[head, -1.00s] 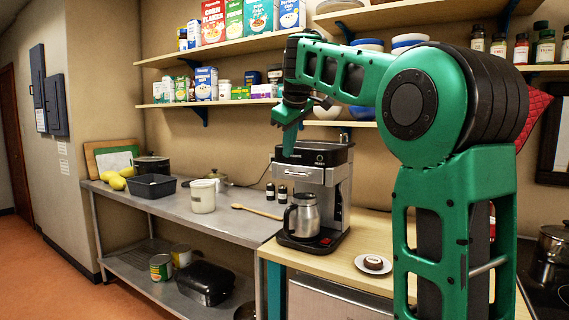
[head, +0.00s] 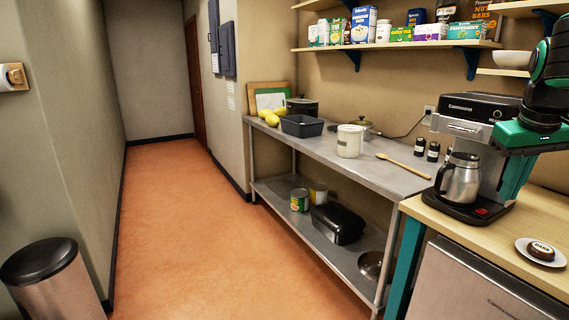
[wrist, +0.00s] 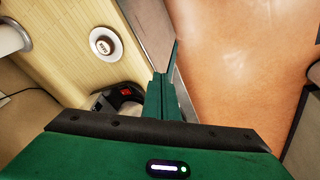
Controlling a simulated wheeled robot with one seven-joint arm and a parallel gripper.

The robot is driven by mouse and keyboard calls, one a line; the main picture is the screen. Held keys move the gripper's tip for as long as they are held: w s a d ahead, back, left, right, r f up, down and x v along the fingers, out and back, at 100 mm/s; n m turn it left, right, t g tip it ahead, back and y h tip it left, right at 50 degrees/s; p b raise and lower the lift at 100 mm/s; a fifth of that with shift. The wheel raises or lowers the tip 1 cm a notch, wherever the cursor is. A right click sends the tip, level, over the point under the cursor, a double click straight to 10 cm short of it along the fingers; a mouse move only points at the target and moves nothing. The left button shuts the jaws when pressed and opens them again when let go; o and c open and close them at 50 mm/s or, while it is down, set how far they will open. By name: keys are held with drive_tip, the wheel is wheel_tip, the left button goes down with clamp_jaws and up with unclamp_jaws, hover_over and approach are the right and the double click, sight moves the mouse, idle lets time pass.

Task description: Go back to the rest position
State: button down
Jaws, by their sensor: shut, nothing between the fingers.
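My gripper (wrist: 165,95) shows in the wrist view with its green fingers together and nothing between them. It hangs over the edge of the wooden counter, with the orange floor to the right in that view. In the head view my green gripper (head: 514,150) is at the right edge, in front of the coffee machine (head: 478,131); part of my arm is cut off by the frame. The steel jug (head: 460,180) stands on the machine's base.
The wooden counter (head: 455,222) holds a small plate (head: 523,248) with a dark round cake. A metal table (head: 375,172) carries a black tub, a white canister and a wooden spoon. A bin (head: 50,275) stands at lower left. The orange floor (head: 185,235) between is clear.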

drive_tip(key=s+a+f+m+g+y, duration=0.1)
drive_tip(key=s+a+f+m, duration=0.1)
drive_tip(key=s+f, duration=0.7)
drive_tip(key=s+a+f+m+g+y, duration=0.1)
drive_tip(key=s+a+f+m, duration=0.2)
drive_tip(key=s+f, duration=0.7)
drive_tip(key=s, duration=0.3)
drive_tip(key=shift+a+f+m+g, duration=0.2)
drive_tip(key=shift+a+m+g, duration=0.1)
drive_tip(key=shift+a+g, duration=0.1)
drive_tip(key=shift+w+f, duration=0.2)
drive_tip(key=shift+w, duration=0.35)
